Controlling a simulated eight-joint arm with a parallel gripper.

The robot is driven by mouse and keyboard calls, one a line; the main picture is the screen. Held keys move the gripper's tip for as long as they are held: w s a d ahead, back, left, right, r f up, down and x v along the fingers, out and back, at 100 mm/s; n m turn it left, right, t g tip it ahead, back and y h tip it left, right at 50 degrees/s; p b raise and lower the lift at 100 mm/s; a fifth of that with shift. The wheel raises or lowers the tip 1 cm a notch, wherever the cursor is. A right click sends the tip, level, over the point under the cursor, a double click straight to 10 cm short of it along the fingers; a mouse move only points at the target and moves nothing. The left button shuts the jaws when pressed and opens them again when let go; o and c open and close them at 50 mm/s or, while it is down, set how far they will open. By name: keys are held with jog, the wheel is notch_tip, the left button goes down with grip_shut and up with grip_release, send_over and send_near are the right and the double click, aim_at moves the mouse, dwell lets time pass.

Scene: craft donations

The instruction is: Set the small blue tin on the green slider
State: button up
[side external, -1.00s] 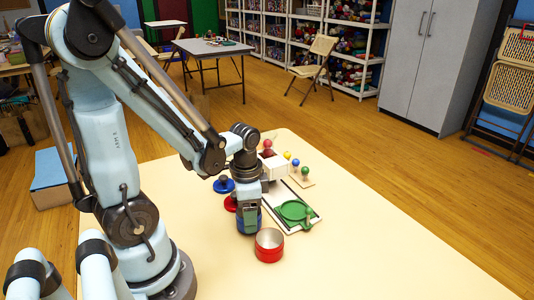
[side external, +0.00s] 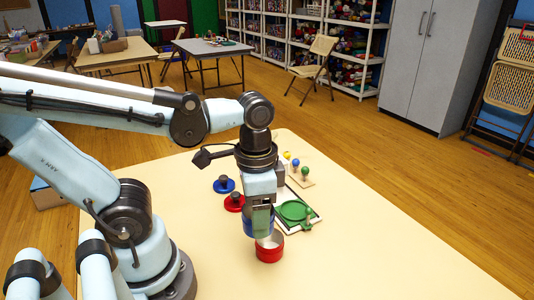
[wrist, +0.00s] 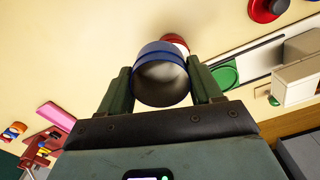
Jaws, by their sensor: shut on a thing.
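My gripper (side external: 262,222) is shut on the small blue tin (side external: 249,222). In the wrist view the blue tin (wrist: 145,62) sits between the two dark green fingers of my gripper (wrist: 162,82), its open end facing the camera. In the side view the tin overlaps the far rim of a red tin (side external: 269,254); I cannot tell the gap between them. The green slider (side external: 296,211), a round green plate with a knob, lies on a pale board to the right of and beyond my gripper. Part of it (wrist: 225,76) shows in the wrist view, the rest hidden by a finger.
A blue knobbed disc (side external: 223,186) and a red knobbed disc (side external: 234,203) lie left of the board. A stand with coloured balls (side external: 304,172) is behind it. A white block (wrist: 299,72) is by the board. The table (side external: 370,240) is clear at right and front.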

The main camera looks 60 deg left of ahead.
jog(key=shift+s+d+r, duration=0.1)
jog(key=shift+d+r, duration=0.25)
jog(key=shift+d, duration=0.25)
jog(key=shift+w+r, duration=0.15)
jog(key=shift+w, duration=0.05)
jog(key=w+a+f+n, duration=0.2)
jog(key=w+a, duration=0.2)
jog(key=w, duration=0.3)
jog(key=w+a+f+n, duration=0.1)
jog(key=w+a+n, duration=0.2)
jog(key=w+a, duration=0.3)
jog(key=shift+w+d+f, duration=0.15)
jog(key=shift+d+f, duration=0.05)
jog(key=shift+f, duration=0.65)
jog(key=shift+w+d+f, duration=0.1)
jog(key=shift+d+f, duration=0.05)
jog(key=shift+f, duration=0.75)
jog(key=shift+w+d+f, duration=0.15)
jog(key=shift+d+f, duration=0.05)
jog(key=shift+f, duration=0.65)
jog(key=shift+f, duration=0.6)
jog(key=o, duration=0.8)
jog(key=shift+c, duration=0.2)
jog(key=shift+r, duration=0.1)
